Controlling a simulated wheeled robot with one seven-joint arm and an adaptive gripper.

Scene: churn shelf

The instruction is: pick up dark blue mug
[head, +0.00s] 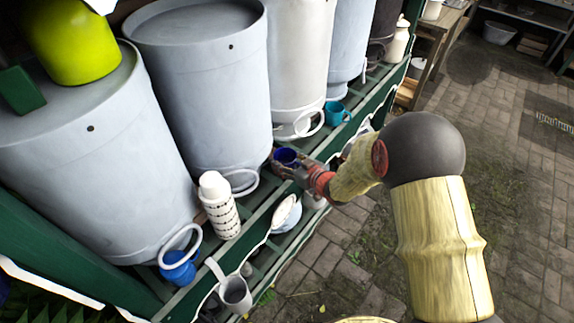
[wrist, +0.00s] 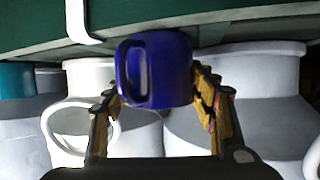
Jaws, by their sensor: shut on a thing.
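The dark blue mug (head: 286,155) is at the shelf, in front of the large pale churns. In the wrist view the mug (wrist: 172,68) fills the space between the fingertips, with its handle toward the left finger. My gripper (head: 291,168) reaches it from the right, and its fingers also show in the wrist view (wrist: 157,88). It is shut on the mug. The fingers partly hide the mug in the head view. I cannot tell whether the mug still touches the shelf.
A teal mug (head: 336,113) stands further back. A white patterned bottle (head: 219,207), a brighter blue mug (head: 179,268) and a grey jug (head: 235,294) stand nearer. Paved floor (head: 330,255) lies open to the right.

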